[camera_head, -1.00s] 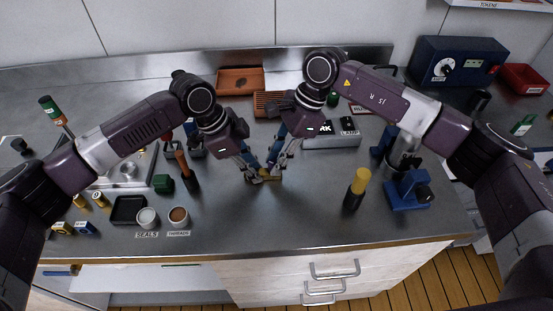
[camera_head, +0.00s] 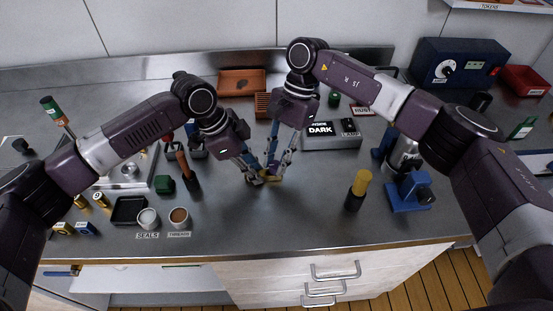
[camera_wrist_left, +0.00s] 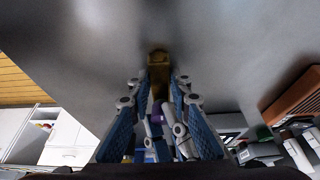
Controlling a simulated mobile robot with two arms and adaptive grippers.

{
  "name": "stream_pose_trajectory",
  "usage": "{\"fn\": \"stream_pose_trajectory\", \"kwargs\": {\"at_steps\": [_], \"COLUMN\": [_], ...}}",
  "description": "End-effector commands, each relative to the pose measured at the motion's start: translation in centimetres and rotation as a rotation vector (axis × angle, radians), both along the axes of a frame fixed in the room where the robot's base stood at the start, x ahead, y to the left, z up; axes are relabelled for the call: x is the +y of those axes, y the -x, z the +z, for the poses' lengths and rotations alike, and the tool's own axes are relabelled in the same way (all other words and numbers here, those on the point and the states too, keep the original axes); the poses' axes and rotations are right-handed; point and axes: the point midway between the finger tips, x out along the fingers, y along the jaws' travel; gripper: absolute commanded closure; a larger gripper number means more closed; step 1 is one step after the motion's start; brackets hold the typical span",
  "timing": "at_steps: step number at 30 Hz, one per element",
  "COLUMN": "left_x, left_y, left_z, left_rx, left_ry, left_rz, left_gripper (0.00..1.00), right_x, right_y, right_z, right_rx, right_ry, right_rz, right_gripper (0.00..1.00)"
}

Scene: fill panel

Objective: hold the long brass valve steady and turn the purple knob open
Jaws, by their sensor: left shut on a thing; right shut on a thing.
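The long brass valve (camera_head: 266,179) is small and mostly hidden by my grippers at the middle of the bench in the head view. In the left wrist view its brass body (camera_wrist_left: 158,68) sticks out beyond the fingertips. My left gripper (camera_head: 255,178) is shut on the brass valve from the left. The purple knob (camera_wrist_left: 157,115) shows partly between the left fingers in the wrist view. My right gripper (camera_head: 272,174) comes in close from the right, its tips at the valve. It is shut on what appears to be the purple knob; its fingertips partly hide the contact.
A yellow-topped black cylinder (camera_head: 359,187) and a blue stand (camera_head: 407,193) are to the right. An orange-handled tool (camera_head: 184,165), a black tray (camera_head: 128,210) and two small cups are to the left. The bench in front of the grippers is clear.

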Motion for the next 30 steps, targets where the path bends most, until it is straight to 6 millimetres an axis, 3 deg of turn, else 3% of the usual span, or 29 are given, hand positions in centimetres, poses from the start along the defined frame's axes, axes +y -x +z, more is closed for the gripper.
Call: {"fn": "stream_pose_trajectory", "kwargs": {"at_steps": [10, 11, 16, 25, 30], "left_x": [0.0, 0.0, 0.0, 0.0, 0.0], "left_y": [0.1, 0.1, 0.1, 0.1, 0.0], "left_z": [0.0, 0.0, 0.0, 0.0, 0.0], "left_rx": [0.002, 0.002, 0.002, 0.001, 0.001], "left_ry": [-0.002, -0.002, -0.001, -0.001, 0.0], "left_rz": [-0.003, -0.003, -0.003, -0.002, -0.001], "left_gripper": [1.0, 1.0, 1.0, 1.0, 1.0], "right_x": [-0.1, -0.1, -0.1, -0.1, -0.6], "right_y": [-0.1, -0.1, -0.1, -0.1, -0.7], "right_z": [0.0, 0.0, 0.0, 0.2, 2.0], "right_rx": [-0.002, -0.002, -0.002, -0.001, -0.003], "right_ry": [0.002, 0.002, 0.001, 0.0, 0.0], "right_rz": [0.001, 0.001, 0.001, 0.001, -0.001], "right_gripper": [1.0, 0.78, 0.61, 0.61, 0.61]}}
